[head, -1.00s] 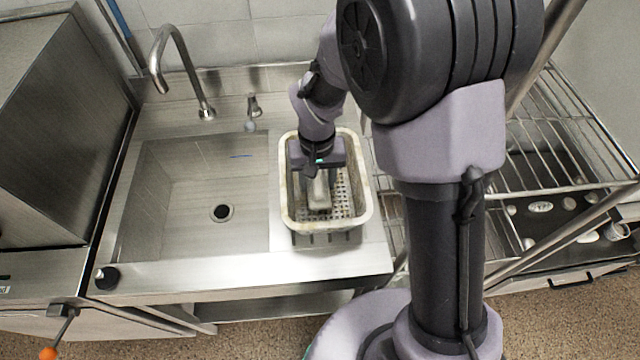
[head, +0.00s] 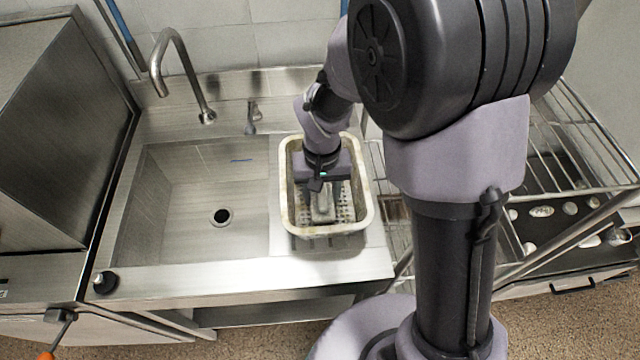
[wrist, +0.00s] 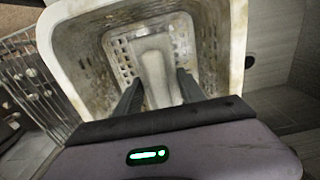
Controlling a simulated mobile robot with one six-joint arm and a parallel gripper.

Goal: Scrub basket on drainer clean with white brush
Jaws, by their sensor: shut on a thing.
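The perforated basket (head: 366,215) is off-white with brownish dirt on its rim and floor. It stands on the drainer (head: 290,262) to the right of the sink bowl. My gripper (head: 322,200) reaches down into the basket and is shut on the white brush (head: 322,210). In the wrist view the brush (wrist: 158,72) sits between my two dark fingers (wrist: 160,92), its head toward the basket's perforated floor. Whether the bristles touch the floor is hidden. The basket's dirty walls (wrist: 75,55) also show in the wrist view.
The empty sink bowl (head: 180,200) lies to the left, with a curved tap (head: 178,60) and a small lever (head: 252,115) behind it. A wire rack (head: 570,140) stands at the right. A steel cabinet (head: 60,120) stands at the far left.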

